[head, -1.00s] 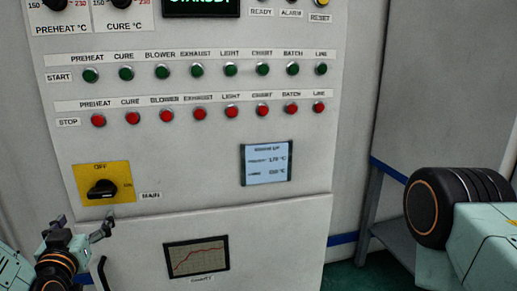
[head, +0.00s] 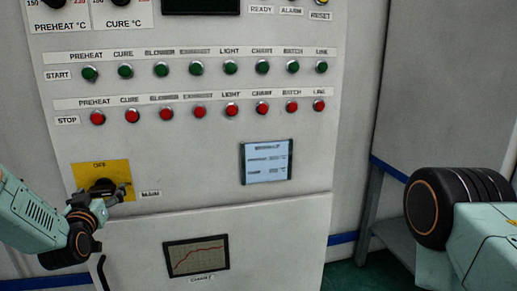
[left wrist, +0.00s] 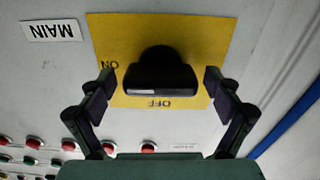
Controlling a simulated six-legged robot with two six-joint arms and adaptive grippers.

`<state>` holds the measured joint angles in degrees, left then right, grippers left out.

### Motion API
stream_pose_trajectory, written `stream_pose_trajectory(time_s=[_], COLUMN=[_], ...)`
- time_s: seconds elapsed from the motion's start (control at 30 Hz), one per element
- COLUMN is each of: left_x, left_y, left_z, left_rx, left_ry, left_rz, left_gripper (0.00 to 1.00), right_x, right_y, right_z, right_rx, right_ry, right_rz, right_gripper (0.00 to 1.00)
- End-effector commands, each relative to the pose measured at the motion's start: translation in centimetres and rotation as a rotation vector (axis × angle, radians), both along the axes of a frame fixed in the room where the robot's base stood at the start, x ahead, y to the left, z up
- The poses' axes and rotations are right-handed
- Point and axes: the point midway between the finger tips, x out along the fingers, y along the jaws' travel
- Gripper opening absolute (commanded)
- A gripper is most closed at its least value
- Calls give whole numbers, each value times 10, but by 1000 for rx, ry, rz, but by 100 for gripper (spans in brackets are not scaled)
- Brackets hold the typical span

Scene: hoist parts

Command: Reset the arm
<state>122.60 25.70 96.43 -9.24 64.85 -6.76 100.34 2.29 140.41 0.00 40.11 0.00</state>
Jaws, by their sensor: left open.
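The black main switch knob (head: 101,186) sits on a yellow plate (head: 84,171) marked OFF and ON, low on the left of the panel. My left gripper (head: 102,200) is at the knob and partly covers it in the head view. In the left wrist view, the knob (left wrist: 161,78) lies between the two open fingers of my left gripper (left wrist: 160,85), with a gap on each side. Which mark the knob points to I cannot tell for sure. My right arm shows at the right, but its gripper is not in view.
Rows of green start buttons (head: 196,69) and red stop buttons (head: 200,112) lie above the knob. The top display (head: 201,6) is dark. A small lit screen (head: 266,162) and a chart window (head: 196,256) are to the right. A grey stand (head: 371,210) is beyond the panel.

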Motion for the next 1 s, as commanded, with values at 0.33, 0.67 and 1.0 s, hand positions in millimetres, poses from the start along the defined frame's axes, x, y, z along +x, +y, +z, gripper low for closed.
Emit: stream_pose_trajectory(time_s=[0.33,0.67,1.0], left_x=[-1,-1,-1], left_y=[0,0,0], left_z=[-6,-5,-5], left_rx=[-312,-609,-912], left_ry=[-75,-146,-220], left_rz=[1,1,1], left_gripper=[91,91,91], right_x=[0,0,0], right_y=[0,0,0], right_z=[-35,-63,-89], right_rx=[0,0,0], right_ry=[1,1,0], right_rz=[0,0,0], right_gripper=[40,40,40])
